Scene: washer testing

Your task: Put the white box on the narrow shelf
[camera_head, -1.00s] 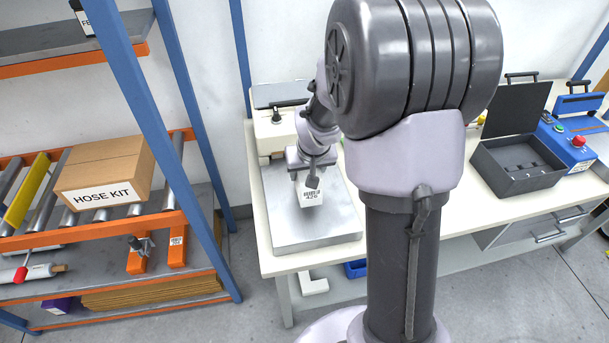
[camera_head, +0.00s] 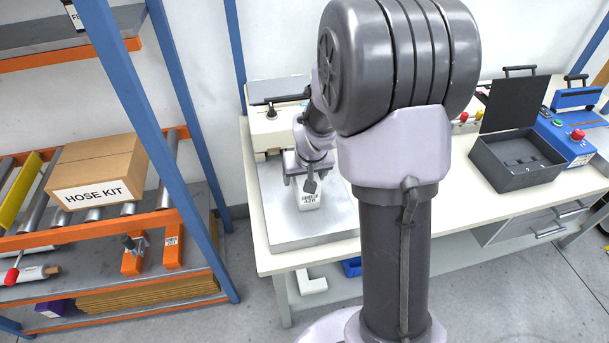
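A small white box (camera_head: 309,200) with a black printed label is at the left end of the workbench, in front of or over a grey metal plate (camera_head: 297,233). My gripper (camera_head: 305,181) is right at the top of the box, pointing down. The fingers are small and partly merge with the box, so I cannot tell whether they grip it or whether the box touches the plate. On the left is a blue and orange rack with a grey upper shelf (camera_head: 52,44), a roller level and a lower grey shelf (camera_head: 90,262). I cannot tell which shelf is the narrow one.
A brown HOSE KIT carton (camera_head: 98,172) lies on the rollers. Orange clamp-like items (camera_head: 134,252) stand below. An open dark case (camera_head: 515,160) and a blue control box (camera_head: 570,140) are on the right of the bench.

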